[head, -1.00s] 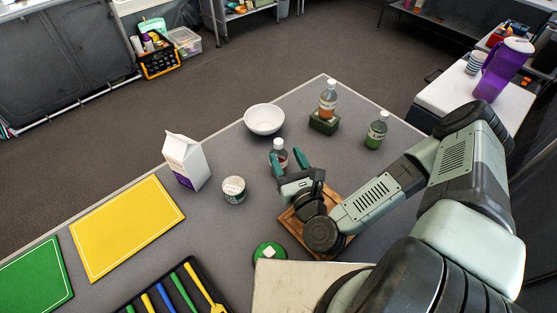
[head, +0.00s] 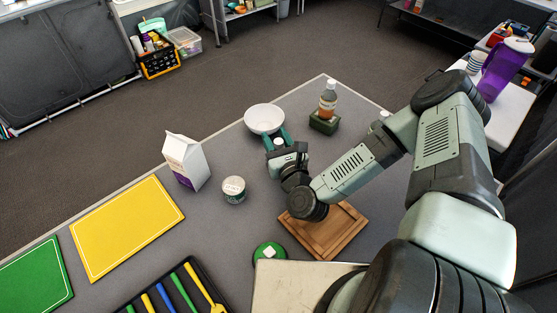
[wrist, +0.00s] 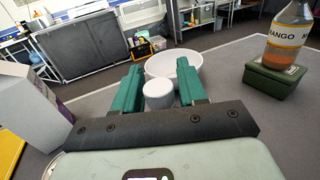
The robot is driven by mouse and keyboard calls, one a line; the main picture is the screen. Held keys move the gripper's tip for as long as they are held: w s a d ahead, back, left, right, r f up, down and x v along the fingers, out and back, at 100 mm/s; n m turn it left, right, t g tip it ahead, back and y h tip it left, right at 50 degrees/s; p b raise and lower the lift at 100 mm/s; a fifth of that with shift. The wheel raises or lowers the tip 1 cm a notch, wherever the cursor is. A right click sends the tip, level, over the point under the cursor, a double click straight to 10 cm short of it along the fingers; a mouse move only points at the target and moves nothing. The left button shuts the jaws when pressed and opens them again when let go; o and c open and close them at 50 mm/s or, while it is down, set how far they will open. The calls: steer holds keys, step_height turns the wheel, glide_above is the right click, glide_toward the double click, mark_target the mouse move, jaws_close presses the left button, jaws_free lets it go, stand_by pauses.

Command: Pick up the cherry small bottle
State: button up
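The small bottle with a whitish cap (head: 279,143) stands on the grey table in front of the white bowl; in the earlier head view its label looks reddish. My gripper (head: 278,138) is at the bottle, with one green finger on each side. In the wrist view the round cap (wrist: 158,95) shows between the two fingers (wrist: 160,82), close to both. The bottle's body and label are mostly hidden by my gripper. I cannot tell whether the fingers press on it.
The white bowl (head: 264,119) is just behind. A mango bottle (head: 327,101) stands on a green box (head: 324,122) to the right. A milk carton (head: 186,162) and a can (head: 233,189) are to the left. A wooden board (head: 325,231) lies in front.

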jaws_close()
